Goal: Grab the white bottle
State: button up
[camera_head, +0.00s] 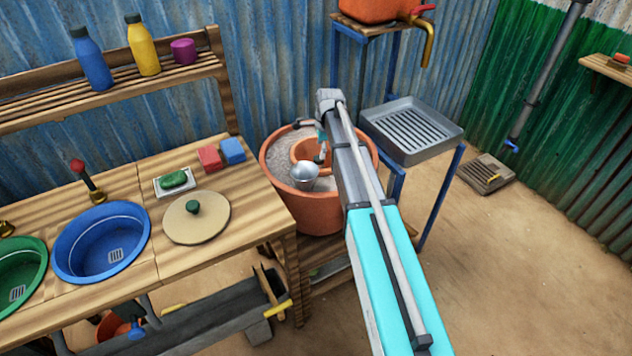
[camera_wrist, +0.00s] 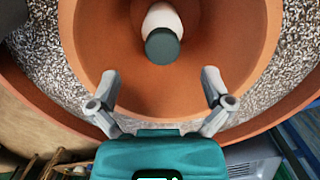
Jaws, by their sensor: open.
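The white bottle (camera_wrist: 163,17) with a dark green cap (camera_wrist: 163,46) shows in the wrist view inside the inner clay pot (camera_wrist: 100,45), seen from above. Its cap faces the camera and its lower body is hidden at the top edge. My gripper (camera_wrist: 159,76) is open and empty over the pot's near side. Its two fingers are spread, and the bottle lies beyond the tips, roughly centred between them. In the head view my gripper (camera_head: 321,138) is over the inner pot, and I cannot clearly make out the bottle there.
Grainy fill surrounds the inner pot within a larger clay pot (camera_head: 312,212). A wooden counter (camera_head: 245,200) stands left, with a round lid (camera_head: 190,225) and blue basin (camera_head: 85,258). A grey drain tray (camera_head: 440,145) stands close right.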

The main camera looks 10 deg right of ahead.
aim_at(318, 165)
jog(key=shift+a+f+b, duration=0.15)
jog(key=shift+f+b, duration=0.8)
jog(key=shift+f, duration=0.3)
jog(key=shift+f, duration=0.1)
jog(key=shift+a+f+b, duration=0.15)
jog(key=shift+f+b, duration=1.1)
jog(key=shift+b, duration=0.05)
jog(key=shift+a+f+b, duration=0.15)
jog(key=shift+f+b, duration=1.1)
jog(key=shift+b, duration=0.05)
jog(key=c, duration=1.2)
jog(key=shift+r, duration=0.15)
jog(key=shift+c, duration=0.3)
notch_tip(318, 165, up, 10)
jog(key=p, duration=1)
